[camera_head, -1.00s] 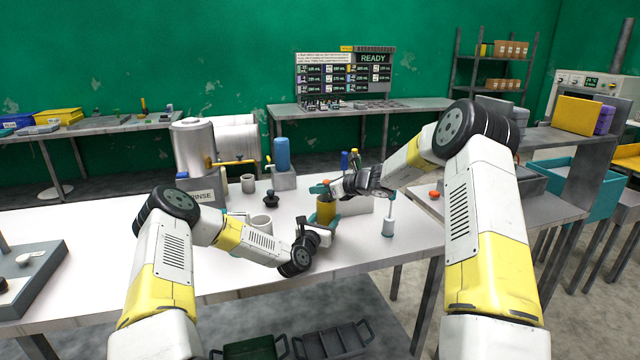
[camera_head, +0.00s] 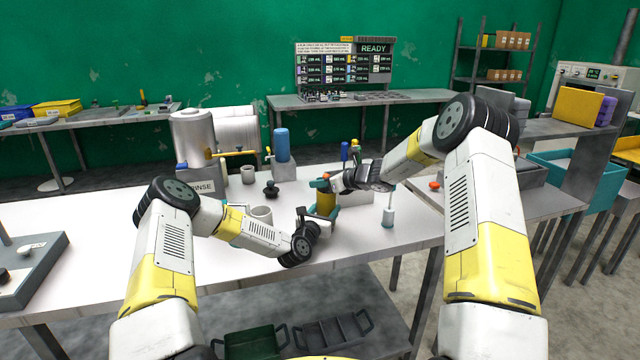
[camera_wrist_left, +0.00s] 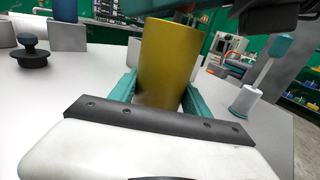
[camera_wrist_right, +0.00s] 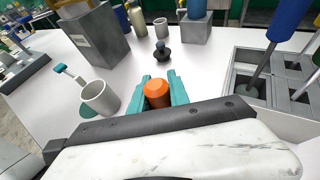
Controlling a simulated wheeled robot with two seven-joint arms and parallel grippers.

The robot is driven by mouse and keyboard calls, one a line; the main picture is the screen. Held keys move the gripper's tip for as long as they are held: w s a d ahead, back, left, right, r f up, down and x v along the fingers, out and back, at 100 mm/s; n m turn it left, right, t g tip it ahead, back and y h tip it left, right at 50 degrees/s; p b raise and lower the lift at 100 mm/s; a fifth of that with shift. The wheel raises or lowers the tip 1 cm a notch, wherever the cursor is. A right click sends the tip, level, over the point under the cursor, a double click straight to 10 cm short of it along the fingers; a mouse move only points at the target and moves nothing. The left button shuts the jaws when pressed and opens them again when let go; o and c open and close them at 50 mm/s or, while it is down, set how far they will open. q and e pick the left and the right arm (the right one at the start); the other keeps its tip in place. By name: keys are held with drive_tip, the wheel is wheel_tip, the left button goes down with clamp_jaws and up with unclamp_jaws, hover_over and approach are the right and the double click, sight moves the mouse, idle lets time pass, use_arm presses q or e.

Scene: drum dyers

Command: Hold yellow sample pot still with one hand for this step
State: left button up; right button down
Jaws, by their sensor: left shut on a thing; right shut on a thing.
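The yellow sample pot (camera_head: 326,204) stands upright on the white table, right of centre. My left gripper (camera_head: 318,214) is shut around its sides; in the left wrist view the pot (camera_wrist_left: 168,60) sits between the teal fingers. My right gripper (camera_head: 322,184) is just above the pot, shut on a round orange cap (camera_wrist_right: 157,92). The cap also shows in the head view (camera_head: 325,176), over the pot. Whether the cap touches the pot's rim is hidden by the fingers.
A white cup (camera_head: 261,215) stands left of the pot, with a dark knobbed piece (camera_head: 270,190) behind it. A white pot with a rod (camera_head: 388,217) stands to the right. The grey rinse tank (camera_head: 193,140) is back left. A grey slotted holder (camera_wrist_right: 268,92) lies near the right gripper.

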drive_tip(key=shift+r, duration=2.3)
drive_tip(key=shift+f, duration=2.3)
drive_tip(key=c, duration=1.8)
unclamp_jaws()
drive_tip(key=shift+c, duration=0.2)
clamp_jaws()
drive_tip(key=shift+r, duration=0.15)
